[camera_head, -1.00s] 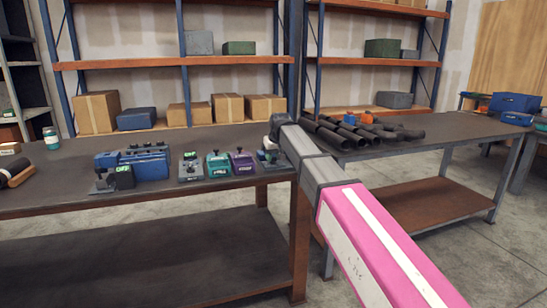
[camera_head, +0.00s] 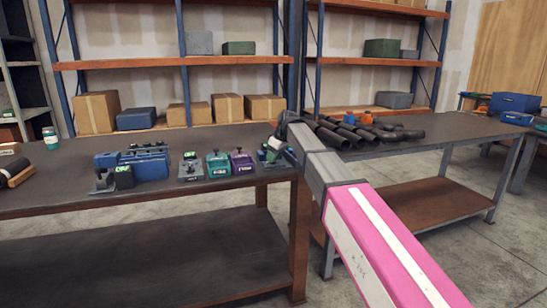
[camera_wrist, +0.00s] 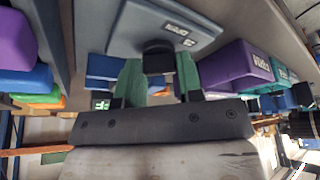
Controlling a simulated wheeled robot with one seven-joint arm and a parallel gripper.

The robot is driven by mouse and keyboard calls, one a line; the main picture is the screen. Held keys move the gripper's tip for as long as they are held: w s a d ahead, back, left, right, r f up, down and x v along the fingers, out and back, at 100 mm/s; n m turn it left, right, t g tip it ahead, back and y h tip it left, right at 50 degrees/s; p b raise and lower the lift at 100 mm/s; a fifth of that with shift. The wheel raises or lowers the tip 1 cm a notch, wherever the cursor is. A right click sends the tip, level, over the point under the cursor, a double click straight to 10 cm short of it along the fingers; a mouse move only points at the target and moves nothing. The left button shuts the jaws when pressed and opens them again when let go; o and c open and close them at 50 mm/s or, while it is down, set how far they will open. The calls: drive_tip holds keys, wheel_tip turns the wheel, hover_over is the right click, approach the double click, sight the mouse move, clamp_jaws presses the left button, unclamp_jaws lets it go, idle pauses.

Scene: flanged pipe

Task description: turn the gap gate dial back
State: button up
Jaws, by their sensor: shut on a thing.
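In the head view, my gripper (camera_head: 268,153) is at the right end of the left bench's row of devices. My arm and gripper hide most of that device, and the dial's setting cannot be read.
Green (camera_head: 218,165) and purple (camera_head: 241,162) labelled units stand just left of my gripper. A larger blue device (camera_head: 148,163) stands farther left. Dark pipes (camera_head: 330,135) lie on the right bench (camera_head: 455,125). The left bench's front is mostly clear.

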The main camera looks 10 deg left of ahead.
drive_tip(key=shift+n+g, duration=0.5)
drive_tip(key=shift+n, duration=0.7)
drive_tip(key=o, duration=0.9)
drive_tip(key=shift+o, duration=0.2)
drive_tip(key=shift+r, duration=0.15)
drive_tip(key=v, duration=1)
drive_tip(key=shift+d+r, duration=0.25)
